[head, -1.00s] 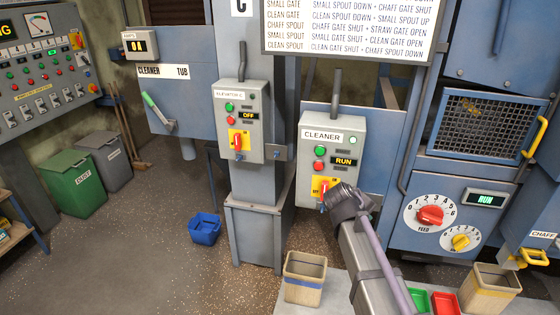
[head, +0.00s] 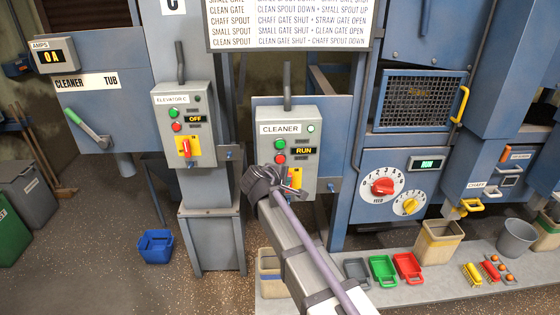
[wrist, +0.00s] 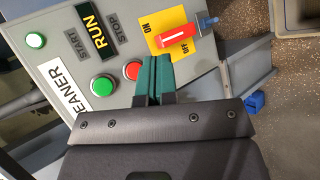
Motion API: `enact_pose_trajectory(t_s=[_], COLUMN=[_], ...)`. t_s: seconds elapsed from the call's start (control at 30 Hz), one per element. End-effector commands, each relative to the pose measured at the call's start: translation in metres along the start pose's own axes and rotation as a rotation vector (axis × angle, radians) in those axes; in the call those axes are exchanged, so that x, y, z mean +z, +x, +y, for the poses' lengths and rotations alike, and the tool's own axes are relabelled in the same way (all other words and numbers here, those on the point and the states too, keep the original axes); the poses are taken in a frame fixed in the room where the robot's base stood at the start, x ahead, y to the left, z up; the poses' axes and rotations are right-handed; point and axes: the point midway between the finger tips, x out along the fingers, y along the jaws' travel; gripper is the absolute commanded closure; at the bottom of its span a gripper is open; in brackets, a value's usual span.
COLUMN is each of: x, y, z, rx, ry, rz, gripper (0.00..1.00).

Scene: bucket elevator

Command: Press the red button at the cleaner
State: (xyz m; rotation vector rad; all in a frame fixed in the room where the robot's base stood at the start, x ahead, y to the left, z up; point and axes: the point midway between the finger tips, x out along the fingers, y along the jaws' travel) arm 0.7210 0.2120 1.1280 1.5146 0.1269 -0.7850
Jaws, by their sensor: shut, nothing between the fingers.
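The cleaner box (head: 266,142) is a grey panel labelled CLEANER. Its red button (head: 279,158) sits below a green button (head: 279,144), and its display (head: 303,151) reads RUN. In the wrist view the red button (wrist: 132,70) is in plain sight, with the green button (wrist: 102,86) to its left. My gripper (wrist: 155,60) is shut, its teal fingers empty and just right of the red button, overlapping its edge in the picture. I cannot tell whether they touch it. In the head view my gripper is in front of the box's lower left and its fingertips are hard to make out.
A red handle on a yellow ON/OFF plate (wrist: 160,42) is close beside my fingertips. The Elevator C box (head: 163,125), reading OFF, stands to the left. A feed panel (head: 410,170) is to the right. A blue bin (head: 155,247) is on the floor.

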Motion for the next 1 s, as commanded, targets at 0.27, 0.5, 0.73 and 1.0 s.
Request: enact_pose_trajectory(t_s=[0.27, 0.5, 0.73, 1.0], x=[-0.021, -0.037, -0.041, -0.040], y=[0.027, 0.050, 0.056, 0.055], z=[0.020, 0.036, 0.041, 0.040], rx=[-0.001, 0.000, 0.000, 0.000], ry=[0.000, 0.001, 0.001, 0.000], rz=[0.000, 0.000, 0.000, 0.000], gripper=[1.00, 1.00, 1.00, 1.00])
